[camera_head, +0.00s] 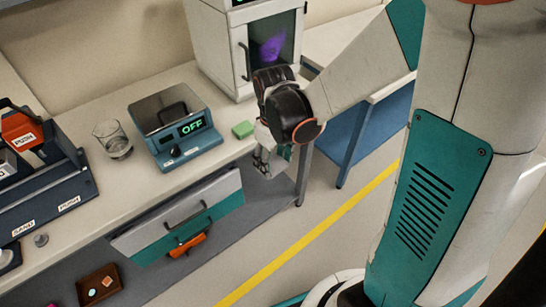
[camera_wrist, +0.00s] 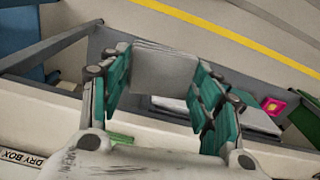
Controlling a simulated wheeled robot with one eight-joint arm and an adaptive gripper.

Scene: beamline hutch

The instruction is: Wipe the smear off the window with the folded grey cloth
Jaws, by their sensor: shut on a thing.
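The window (camera_head: 288,32) is the dark glass door of a white cabinet at the back of the bench. A purple smear (camera_head: 272,46) shows on its glass, partly behind my arm. My gripper (camera_head: 268,165) hangs at the bench's front edge, below and in front of the cabinet. In the wrist view its green fingers (camera_wrist: 163,85) are shut on the folded grey cloth (camera_wrist: 165,68), a layered grey pad between them. In the head view the cloth is hidden or too small to make out. The gripper is apart from the window.
A green block (camera_head: 243,129) lies on the bench beside my gripper. A blue hotplate reading OFF (camera_head: 185,135) and a glass beaker (camera_head: 115,142) stand left of it. A drawer (camera_head: 185,222) sticks out below. A brown tray (camera_head: 100,285) lies lower left. Open floor lies right, with a yellow line.

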